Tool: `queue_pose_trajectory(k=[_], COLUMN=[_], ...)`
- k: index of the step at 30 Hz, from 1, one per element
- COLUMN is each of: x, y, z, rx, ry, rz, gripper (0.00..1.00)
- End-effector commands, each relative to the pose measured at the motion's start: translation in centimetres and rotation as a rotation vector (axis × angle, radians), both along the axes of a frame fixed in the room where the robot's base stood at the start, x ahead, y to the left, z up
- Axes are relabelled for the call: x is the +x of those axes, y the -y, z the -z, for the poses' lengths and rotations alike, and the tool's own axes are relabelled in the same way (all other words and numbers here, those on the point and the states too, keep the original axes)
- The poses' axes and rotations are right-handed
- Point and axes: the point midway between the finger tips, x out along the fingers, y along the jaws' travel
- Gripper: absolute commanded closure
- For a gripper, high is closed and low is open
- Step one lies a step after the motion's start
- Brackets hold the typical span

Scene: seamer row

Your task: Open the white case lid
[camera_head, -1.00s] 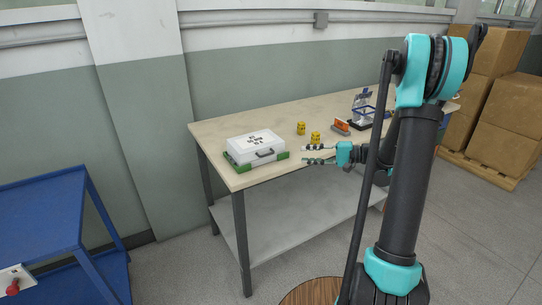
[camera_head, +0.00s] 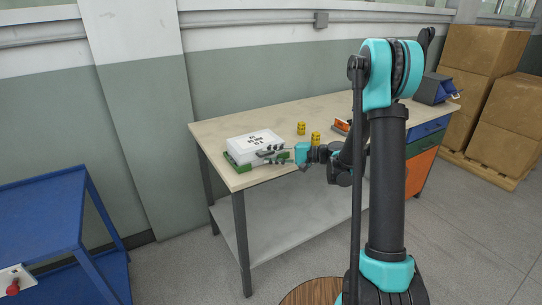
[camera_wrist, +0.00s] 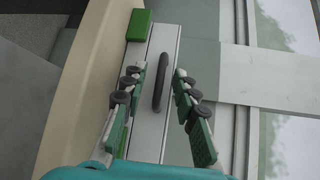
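The white case (camera_head: 255,143) with a green base sits on the left end of the workbench, its lid closed. Its dark handle (camera_wrist: 161,82) is on the front side and lies between my fingers in the wrist view. My gripper (camera_head: 277,155) is at the front of the case; in the wrist view my gripper (camera_wrist: 157,80) is open, one finger on each side of the handle. I cannot tell whether the fingers touch it. In the head view my gripper partly hides the handle and the case's front right.
The workbench (camera_head: 215,130) has two yellow cans, one at the back (camera_head: 301,128) and one nearer (camera_head: 315,138), right of the case. An orange object (camera_head: 341,126) is partly behind my arm. A blue cart (camera_head: 50,215) stands at left; cardboard boxes (camera_head: 510,115) are at right.

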Motion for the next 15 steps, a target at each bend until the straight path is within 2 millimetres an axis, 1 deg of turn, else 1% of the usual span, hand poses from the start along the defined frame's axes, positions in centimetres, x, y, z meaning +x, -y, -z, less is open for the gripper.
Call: queue_pose_trajectory(k=[5, 6, 12, 13, 15], x=[0.00, -0.01, -0.01, -0.01, -0.01], y=[0.00, 0.00, 0.02, 0.02, 0.02], z=[0.00, 0.00, 0.00, 0.00, 0.00], rx=[0.000, 0.000, 0.000, 0.000, 0.000], ry=[0.000, 0.000, 0.000, 0.000, 0.000], rz=[0.000, 0.000, 0.000, 0.000, 0.000], gripper=[0.71, 0.72, 0.97, 1.00, 1.00])
